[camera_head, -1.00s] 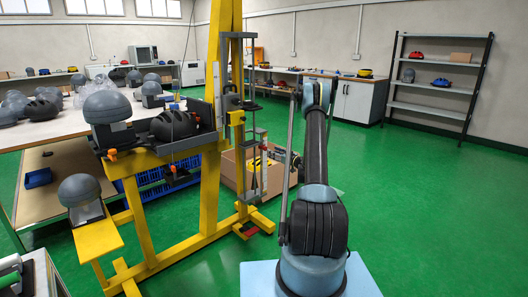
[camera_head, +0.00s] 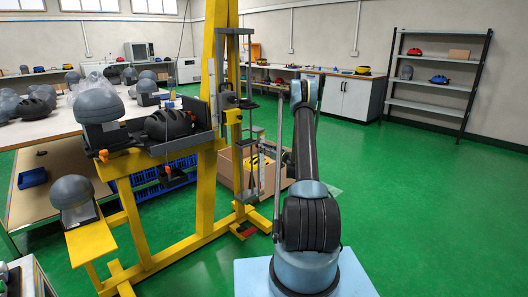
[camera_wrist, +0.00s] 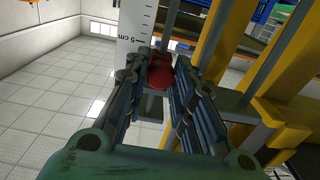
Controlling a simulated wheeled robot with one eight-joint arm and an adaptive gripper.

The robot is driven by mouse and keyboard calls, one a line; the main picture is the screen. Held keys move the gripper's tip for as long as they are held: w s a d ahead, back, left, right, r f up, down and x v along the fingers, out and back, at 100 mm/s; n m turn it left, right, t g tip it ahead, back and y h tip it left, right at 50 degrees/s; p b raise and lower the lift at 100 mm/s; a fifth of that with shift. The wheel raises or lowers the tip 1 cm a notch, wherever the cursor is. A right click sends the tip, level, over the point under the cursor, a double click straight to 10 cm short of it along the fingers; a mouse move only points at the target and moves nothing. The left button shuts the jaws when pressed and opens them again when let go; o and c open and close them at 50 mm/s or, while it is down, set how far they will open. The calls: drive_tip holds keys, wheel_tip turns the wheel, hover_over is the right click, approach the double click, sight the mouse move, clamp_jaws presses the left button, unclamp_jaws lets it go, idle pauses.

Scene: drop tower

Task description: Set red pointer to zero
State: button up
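The red pointer (camera_wrist: 160,74) shows in the wrist view, between the two fingertips of my gripper (camera_wrist: 158,66). The fingers stand on either side of it, and I cannot tell whether both press on it. A white scale (camera_wrist: 137,22) with black marks and "5 cm" rises just beyond the fingertips. My gripper is mostly hidden behind my arm there, and I cannot make out the pointer.
A dark helmet (camera_head: 168,125) and a grey headform (camera_head: 98,103) sit on the tower's holder. A cardboard box (camera_head: 224,165) stands behind the tower. A table (camera_head: 45,128) with several headforms is at the left. The green floor (camera_head: 430,210) at the right is clear.

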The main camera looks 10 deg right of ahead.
clamp_jaws()
drive_tip(key=shift+r, duration=1.4)
drive_tip(key=o, duration=0.9)
unclamp_jaws()
drive_tip(key=v, duration=0.8)
